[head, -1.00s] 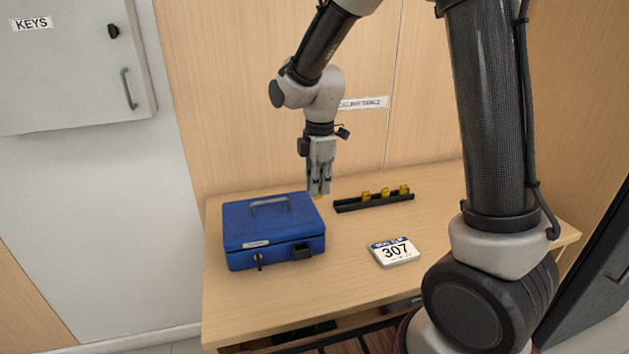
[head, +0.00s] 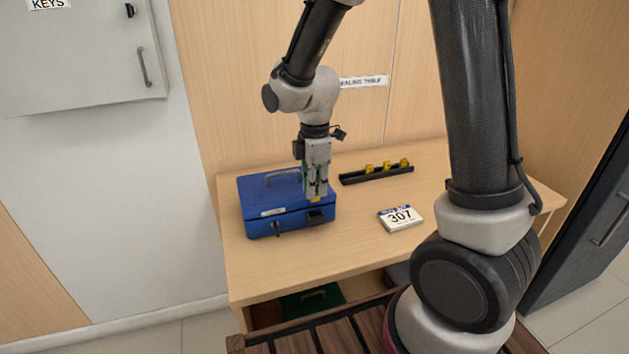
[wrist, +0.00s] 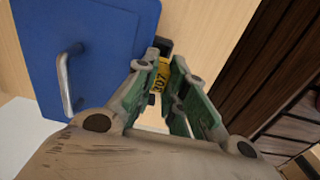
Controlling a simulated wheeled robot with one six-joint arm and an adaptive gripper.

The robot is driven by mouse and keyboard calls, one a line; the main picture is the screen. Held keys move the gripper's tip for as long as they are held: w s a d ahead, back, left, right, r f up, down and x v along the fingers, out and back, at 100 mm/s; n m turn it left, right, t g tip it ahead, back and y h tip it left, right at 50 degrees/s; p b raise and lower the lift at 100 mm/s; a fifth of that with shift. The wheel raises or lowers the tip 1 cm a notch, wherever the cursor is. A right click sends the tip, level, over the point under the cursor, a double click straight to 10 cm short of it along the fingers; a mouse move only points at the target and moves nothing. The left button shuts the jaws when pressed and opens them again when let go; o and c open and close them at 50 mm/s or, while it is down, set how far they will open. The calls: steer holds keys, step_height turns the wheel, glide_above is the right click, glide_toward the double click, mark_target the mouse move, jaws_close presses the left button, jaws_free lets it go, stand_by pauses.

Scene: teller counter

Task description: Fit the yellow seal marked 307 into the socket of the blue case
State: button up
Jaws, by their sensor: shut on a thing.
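The blue case (head: 256,212) stands closed on the table's left part, with a handle on its lid. Its dark socket (head: 316,216) juts from the front face near the right corner. My gripper (head: 316,196) is shut on the yellow seal (head: 316,199) and holds it pointing down, just above the socket in the head view. In the wrist view the seal (wrist: 160,76) shows the number 307 between the fingers. A dark piece of the socket (wrist: 163,45) shows just beyond it. I cannot tell whether the seal touches the socket.
A black rack (head: 377,175) with several yellow seals stands behind, right of the case. A white card marked 307 (head: 400,218) lies on the table (head: 350,240) to the right. An open drawer with a green item (head: 312,300) is below the front edge.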

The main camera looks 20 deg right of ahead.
mark_target(315, 200)
steer(key=shift+f, duration=1.6)
steer(key=shift+w, duration=0.25)
steer(key=shift+s+f, duration=0.25)
stand_by(0.4)
steer(key=shift+f, duration=0.25)
stand_by(0.6)
